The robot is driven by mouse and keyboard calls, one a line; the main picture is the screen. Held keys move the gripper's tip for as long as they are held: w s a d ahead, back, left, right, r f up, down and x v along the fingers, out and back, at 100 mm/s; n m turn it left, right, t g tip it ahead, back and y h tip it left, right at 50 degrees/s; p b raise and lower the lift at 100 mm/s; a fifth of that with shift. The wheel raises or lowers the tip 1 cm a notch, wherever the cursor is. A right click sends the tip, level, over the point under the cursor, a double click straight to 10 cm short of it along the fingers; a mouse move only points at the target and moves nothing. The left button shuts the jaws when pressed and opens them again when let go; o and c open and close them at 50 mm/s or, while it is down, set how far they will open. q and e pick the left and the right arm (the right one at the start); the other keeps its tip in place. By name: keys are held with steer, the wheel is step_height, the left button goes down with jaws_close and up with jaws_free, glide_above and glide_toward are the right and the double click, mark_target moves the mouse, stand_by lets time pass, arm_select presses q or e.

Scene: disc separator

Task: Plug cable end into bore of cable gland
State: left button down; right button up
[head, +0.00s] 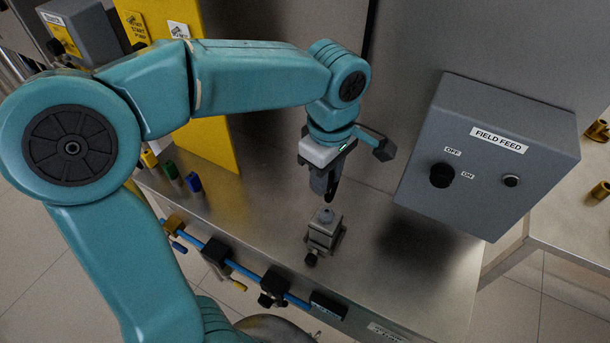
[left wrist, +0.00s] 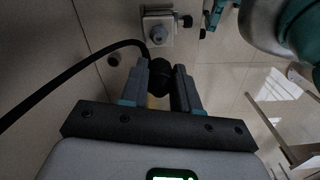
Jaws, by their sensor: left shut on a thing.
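My left gripper (head: 326,188) points down above the cable gland (head: 325,228), with a small gap between them. The gland is a grey block-mounted fitting on the steel table; its bore faces up and is hard to make out. In the left wrist view the gripper (left wrist: 164,80) is shut on the black cable end (left wrist: 160,68). A black cable (left wrist: 70,68) runs from there to the left. The gland (left wrist: 157,27) shows beyond the fingertips in that view. The cable end's tip is mostly hidden by the fingers. My right gripper is not in view.
A grey FIELD FEED box (head: 490,155) with a black knob stands right of the gripper. A blue rail (head: 240,270) with clamps runs along the table's front edge. Small coloured parts (head: 182,175) stand at the left. The steel table (head: 400,290) is bare right of the gland.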

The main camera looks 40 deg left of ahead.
arm_select(q)
steer(key=shift+w+d+r, duration=0.2)
steer(key=shift+w+d, duration=0.05)
steer(key=shift+d, duration=0.2)
steer(key=f, duration=0.1)
steer(key=b, duration=0.4)
glide_toward(325, 229)
steer(key=shift+w+a+f, duration=0.15)
steer(key=shift+w+a, duration=0.15)
steer(key=shift+w, duration=0.25)
steer(key=shift+w+a+f, duration=0.1)
steer(key=shift+w+a, duration=0.15)
steer(key=shift+w, duration=0.25)
steer(key=shift+w+f, duration=0.15)
steer(key=shift+f, duration=0.1)
steer(key=shift+b, duration=0.3)
steer(key=shift+f+b, duration=0.65)
steer(key=shift+f, duration=0.15)
